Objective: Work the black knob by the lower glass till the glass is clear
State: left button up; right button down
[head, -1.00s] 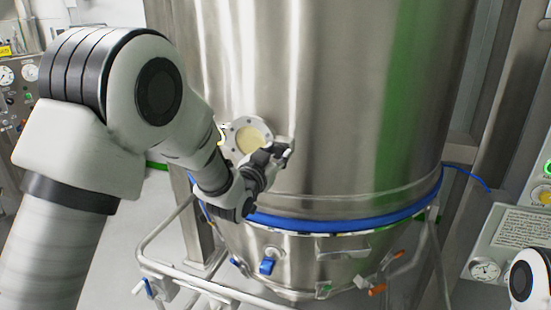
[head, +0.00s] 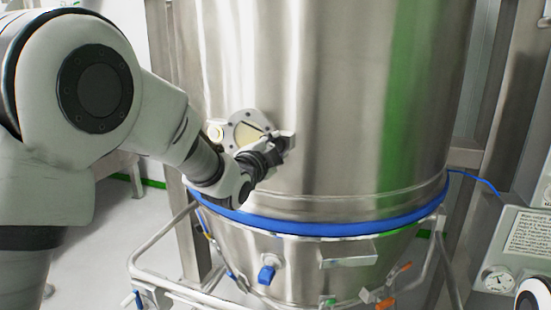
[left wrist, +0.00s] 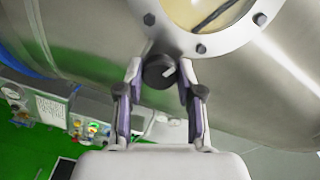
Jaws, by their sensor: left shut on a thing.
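The lower glass (head: 241,136) is a round window in a pale bolted ring on the steel vessel. It looks cream-yellow and clouded, with a thin dark strip slanting across it. The glass also shows in part at the top of the left wrist view (left wrist: 190,13). The black knob (left wrist: 158,71), with a pale mark on its face, sits just beside the ring. My left gripper (left wrist: 158,80) has its two fingers on either side of the knob and is shut on it. In the head view my left gripper (head: 280,146) hides the knob. My right gripper is out of view.
The steel vessel (head: 340,110) fills the middle, with a blue band (head: 330,227) below the glass. Under it are a blue-handled valve (head: 266,273) and a tubular frame (head: 170,235). A panel with a gauge (head: 497,280) stands at the right.

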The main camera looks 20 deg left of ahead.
pick_arm(q)
jog(key=shift+m+b, duration=1.05)
jog(key=shift+m, duration=0.55)
jog(key=o, duration=1.2)
jog(key=shift+c, duration=0.2)
jog(key=s, duration=0.7)
jog(key=shift+s+a, duration=0.2)
jog(key=shift+a, duration=0.15)
jog(key=shift+f, duration=0.15)
